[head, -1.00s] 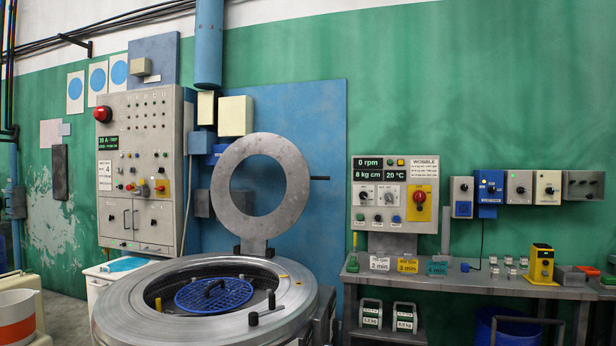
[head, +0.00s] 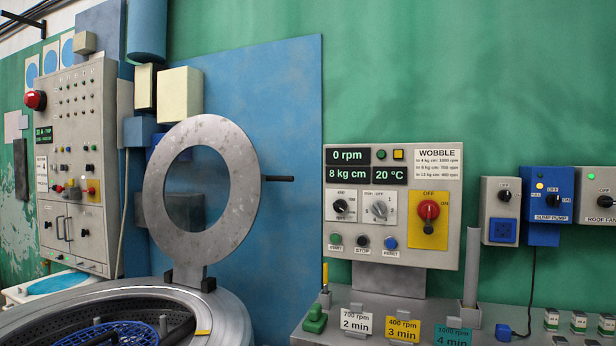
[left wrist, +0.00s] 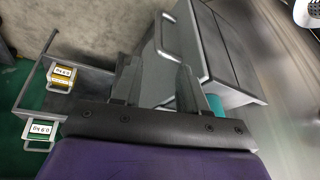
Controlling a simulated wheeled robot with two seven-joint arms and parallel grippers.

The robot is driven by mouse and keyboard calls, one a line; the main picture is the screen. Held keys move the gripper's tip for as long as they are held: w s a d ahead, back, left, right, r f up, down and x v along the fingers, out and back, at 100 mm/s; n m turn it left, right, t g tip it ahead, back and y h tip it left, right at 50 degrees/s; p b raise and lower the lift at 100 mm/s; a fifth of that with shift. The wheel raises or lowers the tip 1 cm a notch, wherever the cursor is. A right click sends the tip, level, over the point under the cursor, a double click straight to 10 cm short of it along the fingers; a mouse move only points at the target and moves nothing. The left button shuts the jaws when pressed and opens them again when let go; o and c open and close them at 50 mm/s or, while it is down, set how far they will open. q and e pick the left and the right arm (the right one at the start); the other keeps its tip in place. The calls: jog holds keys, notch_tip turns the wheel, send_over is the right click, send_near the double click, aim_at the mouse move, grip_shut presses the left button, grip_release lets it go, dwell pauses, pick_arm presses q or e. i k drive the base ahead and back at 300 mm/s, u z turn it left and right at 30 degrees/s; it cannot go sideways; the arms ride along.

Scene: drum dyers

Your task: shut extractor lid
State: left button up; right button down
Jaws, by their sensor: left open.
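The extractor lid (head: 157,207) is a grey metal ring that stands upright, open, on its hinge at the back of the extractor drum (head: 222,304). A dark handle (head: 280,178) sticks out from its right edge. Inside the drum is a blue mesh disc (head: 130,336), partly cut off by the lower frame edge. In the left wrist view my left gripper (left wrist: 155,85) is open with nothing between its fingers, beside a grey box-shaped housing (left wrist: 228,55). The lid does not show there. My right gripper is in neither view.
A control panel (head: 393,205) reading 0 rpm stands right of the lid, behind a bench (head: 325,328) with speed tags. A wall cabinet (head: 78,165) is at left. Handled weights (left wrist: 62,77) sit low on the left in the wrist view.

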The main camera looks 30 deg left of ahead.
aim_at(191, 253)
jog(key=i, duration=1.05)
jog(key=u, duration=0.15)
